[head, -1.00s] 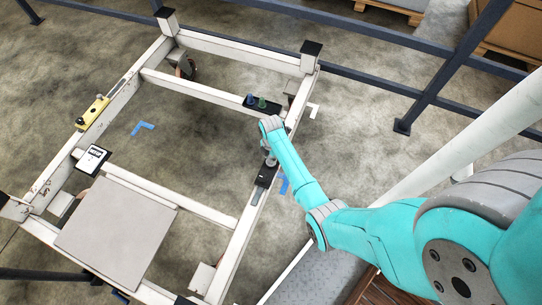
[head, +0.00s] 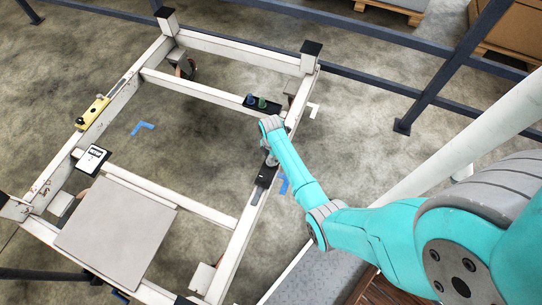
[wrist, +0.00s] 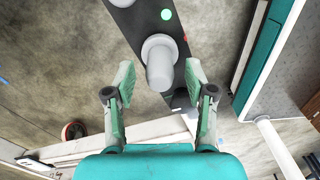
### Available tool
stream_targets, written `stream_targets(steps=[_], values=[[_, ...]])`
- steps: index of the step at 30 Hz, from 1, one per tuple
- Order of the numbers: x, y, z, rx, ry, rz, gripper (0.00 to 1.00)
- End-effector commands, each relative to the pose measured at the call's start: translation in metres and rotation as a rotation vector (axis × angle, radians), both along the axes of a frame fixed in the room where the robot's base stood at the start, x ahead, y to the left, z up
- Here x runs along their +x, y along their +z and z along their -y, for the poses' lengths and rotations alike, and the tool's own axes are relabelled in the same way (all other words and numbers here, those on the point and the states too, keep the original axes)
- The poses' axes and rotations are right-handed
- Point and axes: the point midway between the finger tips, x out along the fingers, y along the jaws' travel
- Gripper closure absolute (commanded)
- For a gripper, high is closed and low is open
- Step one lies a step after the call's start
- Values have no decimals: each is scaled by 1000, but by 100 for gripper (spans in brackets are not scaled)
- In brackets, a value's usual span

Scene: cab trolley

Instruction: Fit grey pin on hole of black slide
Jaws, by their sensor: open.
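A light grey pin (wrist: 159,68) with a wide round collar stands between my fingers in the wrist view. It appears to stand on a dark strip (wrist: 132,22), though I cannot tell whether it sits in a hole. My gripper (wrist: 161,76) is open, with one finger on each side of the pin and a visible gap to it. In the head view my gripper is mostly hidden behind my wrist, over the trolley's right beam. A black slide (head: 265,177) lies on that beam just below my wrist.
The white trolley frame (head: 190,94) has a black block (head: 252,105) with blue and green pieces on its inner crossbar. A yellow level (head: 93,112), a white device (head: 93,158) and a grey plate (head: 117,232) are at left. Blue railing (head: 370,78) runs behind.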

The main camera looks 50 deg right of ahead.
Motion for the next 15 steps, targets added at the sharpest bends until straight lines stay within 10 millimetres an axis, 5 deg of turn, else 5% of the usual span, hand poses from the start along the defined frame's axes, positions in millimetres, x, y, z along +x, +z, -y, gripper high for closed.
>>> stream_targets(steps=[15], values=[[1,84,0,-2,0,3,45]])
